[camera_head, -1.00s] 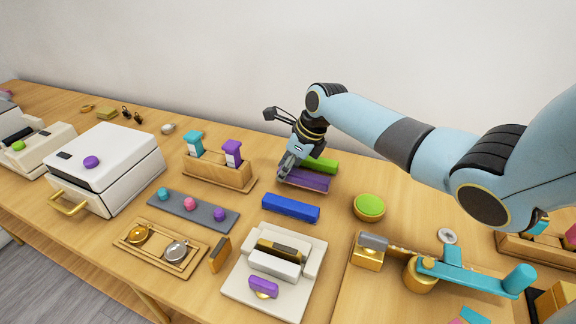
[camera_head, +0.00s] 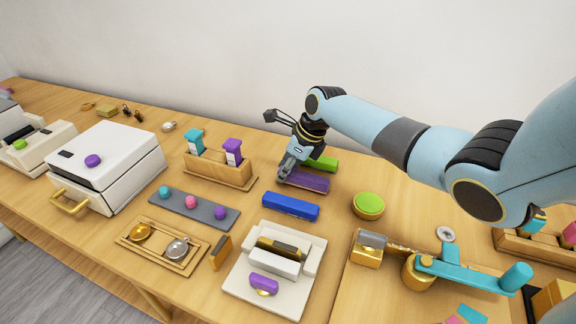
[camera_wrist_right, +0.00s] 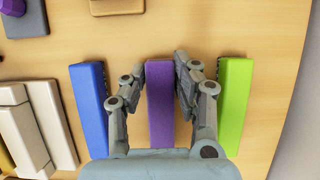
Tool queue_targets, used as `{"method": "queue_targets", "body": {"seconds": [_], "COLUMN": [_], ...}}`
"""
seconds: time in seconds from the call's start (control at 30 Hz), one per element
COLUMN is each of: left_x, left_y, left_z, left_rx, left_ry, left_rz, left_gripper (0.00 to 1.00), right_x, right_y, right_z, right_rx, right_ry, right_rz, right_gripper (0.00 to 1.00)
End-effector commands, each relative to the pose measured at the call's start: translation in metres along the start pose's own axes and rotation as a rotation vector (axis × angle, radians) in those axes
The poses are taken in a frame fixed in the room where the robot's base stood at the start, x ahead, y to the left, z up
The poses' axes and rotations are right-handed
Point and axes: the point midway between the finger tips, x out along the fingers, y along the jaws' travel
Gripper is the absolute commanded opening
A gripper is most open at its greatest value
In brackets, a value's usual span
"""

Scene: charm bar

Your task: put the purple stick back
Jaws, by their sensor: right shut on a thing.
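The purple stick (camera_head: 308,182) lies between the blue stick (camera_head: 291,206) and the green stick (camera_head: 322,164), roughly parallel to them. My right gripper (camera_head: 284,172) is at its left end in the head view, reaching down from above. In the right wrist view the fingers of my right gripper (camera_wrist_right: 158,72) are closed on the two sides of the purple stick (camera_wrist_right: 160,110). The blue stick (camera_wrist_right: 89,110) and the green stick (camera_wrist_right: 234,105) lie apart on either side. I cannot tell whether the purple stick touches the table. My left gripper is out of view.
A wooden holder (camera_head: 222,172) with teal and purple pieces stands left of the sticks. A grey strip (camera_head: 178,205) with small balls and a white press (camera_head: 240,287) are nearer. A green-topped round pot (camera_head: 369,205) stands right, with bare table between it and the sticks.

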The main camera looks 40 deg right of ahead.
Motion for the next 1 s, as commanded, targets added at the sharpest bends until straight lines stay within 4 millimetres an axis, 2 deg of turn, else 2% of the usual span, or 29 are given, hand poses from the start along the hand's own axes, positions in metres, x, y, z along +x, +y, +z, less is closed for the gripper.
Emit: {"method": "queue_targets", "body": {"seconds": [1.0], "left_x": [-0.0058], "left_y": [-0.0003], "left_z": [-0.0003], "left_rx": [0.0], "left_ry": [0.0], "left_rz": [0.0], "left_gripper": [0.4], "right_x": [0.0043], "right_y": [-0.0001], "right_z": [-0.0019], "right_rx": [0.001], "right_ry": [0.0], "right_rz": [0.0], "right_gripper": [0.0]}}
